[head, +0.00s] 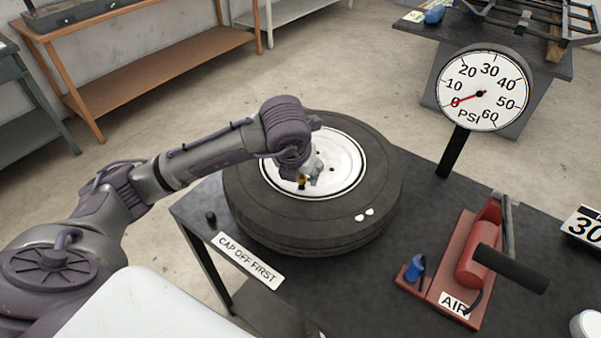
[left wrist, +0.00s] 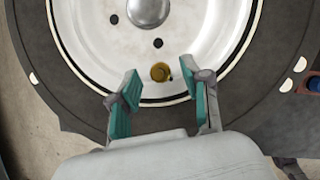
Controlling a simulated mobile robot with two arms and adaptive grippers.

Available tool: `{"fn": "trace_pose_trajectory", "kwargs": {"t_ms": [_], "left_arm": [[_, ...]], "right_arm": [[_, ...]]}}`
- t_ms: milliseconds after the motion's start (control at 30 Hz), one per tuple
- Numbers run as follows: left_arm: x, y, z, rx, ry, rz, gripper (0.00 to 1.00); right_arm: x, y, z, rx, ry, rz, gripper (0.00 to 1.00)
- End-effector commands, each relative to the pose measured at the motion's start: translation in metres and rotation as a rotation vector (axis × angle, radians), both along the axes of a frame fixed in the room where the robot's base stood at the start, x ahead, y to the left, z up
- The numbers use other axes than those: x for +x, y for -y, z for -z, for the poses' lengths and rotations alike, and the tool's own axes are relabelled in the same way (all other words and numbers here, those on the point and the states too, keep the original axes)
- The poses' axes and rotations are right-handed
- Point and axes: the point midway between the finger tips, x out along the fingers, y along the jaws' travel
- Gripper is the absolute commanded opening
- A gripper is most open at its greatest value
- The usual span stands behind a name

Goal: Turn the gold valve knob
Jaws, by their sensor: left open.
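The gold valve knob (left wrist: 160,72) is a small round brass piece on the white wheel rim (left wrist: 205,30), near the rim's edge. It also shows in the head view (head: 302,182), partly hidden by my left gripper. My left gripper (left wrist: 165,88) is open, with teal pads on either side just short of the knob; nothing is between the fingers. In the head view my left gripper (head: 314,178) reaches down over the wheel. The black tire (head: 375,205) lies flat on the dark table. My right gripper is in neither view.
A pressure gauge (head: 483,90) on a black post reads near 0 PSI. A red air pump (head: 470,265) with a black handle stands right of the tire. A "CAP OFF FIRST" label (head: 247,260) and a small black cap (head: 211,217) lie at the table's front left.

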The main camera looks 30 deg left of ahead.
Motion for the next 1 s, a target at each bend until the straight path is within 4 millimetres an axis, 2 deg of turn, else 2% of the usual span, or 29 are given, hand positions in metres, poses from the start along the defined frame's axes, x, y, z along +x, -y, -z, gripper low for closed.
{"fn": "trace_pose_trajectory", "kwargs": {"t_ms": [167, 400, 600, 767, 1000], "left_arm": [[-0.005, 0.001, -0.017, -0.001, 0.004, 0.001, 0.48], [-0.024, 0.005, -0.065, -0.001, 0.007, 0.002, 0.48], [-0.038, 0.007, -0.097, 0.0, 0.007, 0.0, 0.48], [-0.043, 0.008, -0.109, 0.001, 0.004, 0.0, 0.48], [-0.045, 0.009, -0.111, 0.0, 0.001, -0.001, 0.48]], "right_arm": [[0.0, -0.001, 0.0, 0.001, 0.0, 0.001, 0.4], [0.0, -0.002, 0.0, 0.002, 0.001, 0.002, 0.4], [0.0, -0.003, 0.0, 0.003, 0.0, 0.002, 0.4], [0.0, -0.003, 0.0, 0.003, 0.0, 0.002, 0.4], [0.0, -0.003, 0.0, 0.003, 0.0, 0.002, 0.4]]}}
